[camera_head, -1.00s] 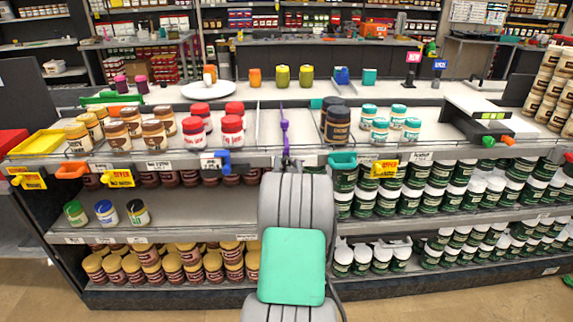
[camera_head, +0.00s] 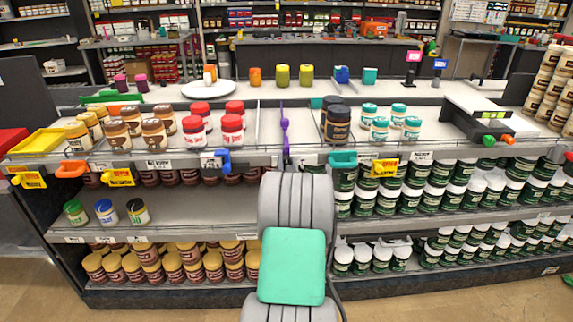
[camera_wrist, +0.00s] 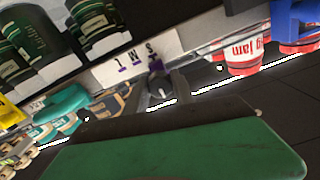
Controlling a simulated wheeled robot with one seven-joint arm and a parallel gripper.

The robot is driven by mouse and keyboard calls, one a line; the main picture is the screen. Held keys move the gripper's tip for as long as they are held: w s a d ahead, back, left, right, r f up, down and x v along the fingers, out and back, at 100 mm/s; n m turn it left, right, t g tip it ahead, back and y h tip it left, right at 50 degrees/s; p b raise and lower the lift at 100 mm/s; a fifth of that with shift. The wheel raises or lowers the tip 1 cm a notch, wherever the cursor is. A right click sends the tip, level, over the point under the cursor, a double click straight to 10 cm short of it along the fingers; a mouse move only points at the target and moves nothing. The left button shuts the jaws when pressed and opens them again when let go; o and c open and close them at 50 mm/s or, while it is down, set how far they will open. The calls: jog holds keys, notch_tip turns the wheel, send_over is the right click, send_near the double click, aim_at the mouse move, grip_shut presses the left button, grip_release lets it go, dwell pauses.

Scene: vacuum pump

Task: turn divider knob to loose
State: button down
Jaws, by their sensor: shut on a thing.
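The divider knob (camera_wrist: 158,88) is a small dark grey knob with a pale pointer mark, on the shelf's front edge in the wrist view. My gripper (camera_wrist: 165,92) is shut on it, with grey fingers at its sides. A white label beside it carries the letters S, M, L with purple marks (camera_wrist: 135,62). In the head view a purple divider (camera_head: 285,128) stands upright at the shelf front, just beyond my arm. My arm hides the knob and fingertips there. I cannot tell which setting the pointer shows.
Red-lidded jam jars (camera_head: 231,128) and dark jars (camera_head: 338,124) stand left and right of the divider. Green-labelled jars fill the shelf below.

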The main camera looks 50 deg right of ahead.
jog(key=shift+f+n+b, duration=0.15)
jog(key=shift+n+b, duration=0.15)
jog(key=shift+b, duration=0.25)
jog(key=n+b, duration=0.1)
jog(key=b, duration=0.1)
jog(key=n+b, duration=0.1)
jog(key=b, duration=0.2)
jog(key=shift+f, duration=0.25)
jog(key=n+b, duration=0.4)
jog(key=b, duration=0.3)
jog(key=shift+n+b, duration=0.3)
jog(key=shift+n, duration=0.1)
jog(key=n+b, duration=0.5)
jog(key=b, duration=0.2)
jog(key=shift+s, duration=0.1)
jog(key=n+b, duration=0.4)
jog(key=shift+r, duration=0.35)
jog(key=c, duration=1.1)
grip_release()
jog(key=shift+r, duration=0.1)
jog(key=shift+o, duration=0.2)
